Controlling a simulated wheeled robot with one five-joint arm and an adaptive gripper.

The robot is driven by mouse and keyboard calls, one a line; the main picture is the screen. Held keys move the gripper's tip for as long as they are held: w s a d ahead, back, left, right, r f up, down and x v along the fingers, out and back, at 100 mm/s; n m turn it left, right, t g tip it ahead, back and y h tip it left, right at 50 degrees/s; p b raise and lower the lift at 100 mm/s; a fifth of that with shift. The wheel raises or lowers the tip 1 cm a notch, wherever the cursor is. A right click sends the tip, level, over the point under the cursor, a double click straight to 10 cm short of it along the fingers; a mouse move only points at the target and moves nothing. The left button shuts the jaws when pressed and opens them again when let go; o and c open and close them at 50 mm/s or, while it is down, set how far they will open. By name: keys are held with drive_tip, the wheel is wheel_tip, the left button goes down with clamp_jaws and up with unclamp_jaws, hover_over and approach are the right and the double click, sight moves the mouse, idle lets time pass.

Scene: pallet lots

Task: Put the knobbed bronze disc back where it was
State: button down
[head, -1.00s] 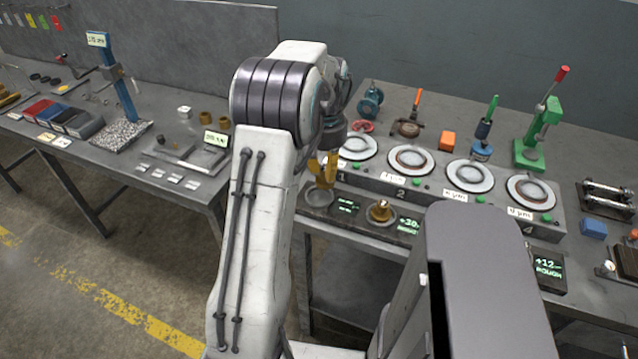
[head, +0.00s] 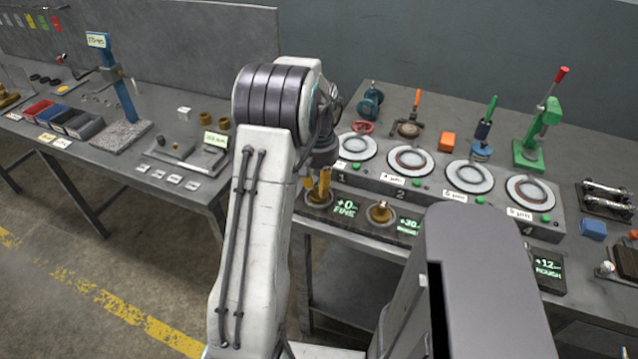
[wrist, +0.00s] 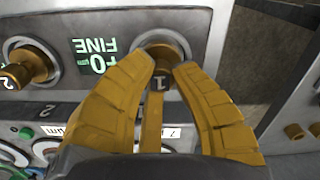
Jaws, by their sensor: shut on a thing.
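My gripper (head: 318,185) is at the left pad of the front gauge strip, beside a display reading "+0 FINE" (head: 345,208). In the wrist view my yellow fingers (wrist: 163,66) are shut on the knobbed bronze disc (wrist: 165,38), which lies at the round grey seat of that pad. The fingers cover part of it, and I cannot tell whether it rests fully in the seat. A second knobbed bronze disc (head: 380,213) sits on the neighbouring pad; it also shows in the wrist view (wrist: 18,72).
Behind is a row of round plates (head: 411,160) with labels and green buttons. A green press (head: 540,135) stands at the back right. A second bench with a blue stand (head: 122,90) is at left. A floor gap separates the benches.

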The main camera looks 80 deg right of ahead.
drive_tip(key=c, duration=1.5)
unclamp_jaws()
drive_tip(key=shift+f, duration=0.15)
drive_tip(key=shift+c, duration=0.2)
drive_tip(key=o, duration=0.4)
drive_tip(key=shift+c, duration=0.2)
wheel_tip(320, 180, up, 12)
drive_tip(key=shift+r+p, duration=0.2)
drive_tip(key=shift+p, duration=0.25)
